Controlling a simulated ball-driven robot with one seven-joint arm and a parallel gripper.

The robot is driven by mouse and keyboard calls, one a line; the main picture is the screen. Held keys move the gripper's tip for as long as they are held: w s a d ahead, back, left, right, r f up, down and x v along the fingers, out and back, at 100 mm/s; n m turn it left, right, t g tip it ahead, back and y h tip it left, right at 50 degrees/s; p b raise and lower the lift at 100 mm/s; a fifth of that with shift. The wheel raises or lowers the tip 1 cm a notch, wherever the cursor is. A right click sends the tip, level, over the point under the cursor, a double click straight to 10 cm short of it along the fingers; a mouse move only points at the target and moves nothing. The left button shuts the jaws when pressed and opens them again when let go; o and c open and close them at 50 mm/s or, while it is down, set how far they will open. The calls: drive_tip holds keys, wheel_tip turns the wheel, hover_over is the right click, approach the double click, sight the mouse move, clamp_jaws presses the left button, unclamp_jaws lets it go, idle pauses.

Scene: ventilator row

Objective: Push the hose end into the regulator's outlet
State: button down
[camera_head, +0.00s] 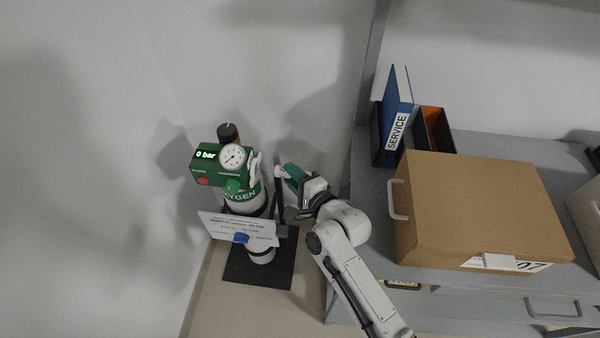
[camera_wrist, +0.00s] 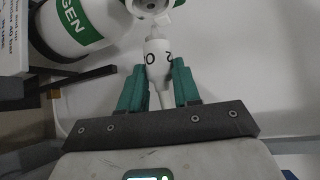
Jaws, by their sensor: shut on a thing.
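My gripper (camera_wrist: 158,88) has teal fingers shut on the white hose end (camera_wrist: 158,60), which carries dark lettering. The hose end's narrow tip points up in the wrist view, close below a round white fitting (camera_wrist: 150,8), which looks like the regulator's outlet. I cannot tell whether the tip touches or enters it. In the head view my gripper (camera_head: 293,177) is just right of the green regulator (camera_head: 208,170), with its round gauge (camera_head: 233,157) and a display reading 0 bar. The regulator sits on the oxygen cylinder (camera_head: 247,205).
A printed card (camera_head: 232,228) hangs before the cylinder, which stands on a dark base plate (camera_head: 240,270). Right of my arm is a grey cabinet (camera_head: 460,295) with a brown box (camera_head: 480,205), a blue SERVICE binder (camera_head: 398,115) and an orange-lined holder (camera_head: 436,130). The wall is close behind.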

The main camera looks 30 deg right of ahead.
sight(275, 175)
drive_tip(key=shift+w+a+r+p, duration=0.15)
drive_tip(key=shift+w+a+p, duration=0.15)
drive_tip(key=shift+a+p, duration=0.2)
drive_tip(key=shift+w+a+f+b, duration=0.15)
drive_tip(key=shift+a+f+b, duration=0.1)
drive_tip(key=shift+b, duration=0.1)
drive_tip(key=shift+d+r, duration=0.1)
drive_tip(key=shift+r+p, duration=0.1)
drive_tip(key=shift+p, duration=0.5)
drive_tip(key=shift+w+a+p, duration=0.7)
drive_tip(key=shift+a+p, duration=0.35)
drive_tip(key=shift+p, duration=1.35)
drive_tip(key=shift+w+a+p, duration=0.15)
drive_tip(key=shift+a+p, duration=0.1)
drive_tip(key=shift+p, duration=0.1)
idle(1.0)
drive_tip(key=c, duration=1)
unclamp_jaws()
drive_tip(key=shift+a, duration=0.1)
drive_tip(key=shift+o, duration=1.4)
